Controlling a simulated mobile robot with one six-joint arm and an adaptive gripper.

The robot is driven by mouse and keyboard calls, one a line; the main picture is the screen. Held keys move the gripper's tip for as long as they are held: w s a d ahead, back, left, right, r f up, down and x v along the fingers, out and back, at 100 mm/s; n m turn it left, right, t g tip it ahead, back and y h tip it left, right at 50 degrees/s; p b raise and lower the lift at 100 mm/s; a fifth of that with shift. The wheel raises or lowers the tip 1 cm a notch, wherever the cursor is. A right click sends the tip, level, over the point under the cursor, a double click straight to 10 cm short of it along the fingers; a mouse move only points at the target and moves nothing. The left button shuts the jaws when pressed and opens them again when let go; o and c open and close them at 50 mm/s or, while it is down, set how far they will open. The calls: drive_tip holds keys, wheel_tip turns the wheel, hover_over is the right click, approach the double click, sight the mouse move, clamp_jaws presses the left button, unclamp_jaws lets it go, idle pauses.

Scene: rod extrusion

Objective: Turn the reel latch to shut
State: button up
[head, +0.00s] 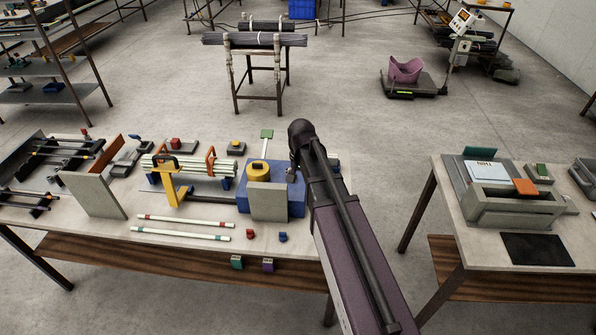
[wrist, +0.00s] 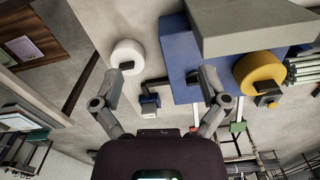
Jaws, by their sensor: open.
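My gripper (wrist: 158,82) is open and empty in the wrist view, its two grey fingers spread wide. A white round part with a small dark tab (wrist: 127,57) lies beyond the left finger, beside the blue machine block (wrist: 180,62). A yellow round part with a dark tab (wrist: 262,72) sits by that block, to the right of the right finger. In the head view the yellow part (head: 258,172) is on top of the blue block (head: 286,196). I cannot tell which round part is the reel latch. In the head view my arm hides the gripper and the white part.
A grey plate (head: 268,201) stands in front of the blue block. Bundled pale rods (head: 190,167) and a yellow bracket (head: 172,182) are to its left. A second table (head: 448,195) with a grey box stands to the right, across a floor gap.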

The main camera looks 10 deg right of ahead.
drive_tip(key=s+f+n+b, duration=0.1)
drive_tip(key=s+n, duration=0.4)
drive_tip(key=s, duration=0.8)
drive_tip(key=shift+s+f+n, duration=0.15)
drive_tip(key=shift+f+n, duration=0.15)
drive_tip(key=shift+s+b, duration=0.3)
drive_tip(key=shift+s, duration=0.05)
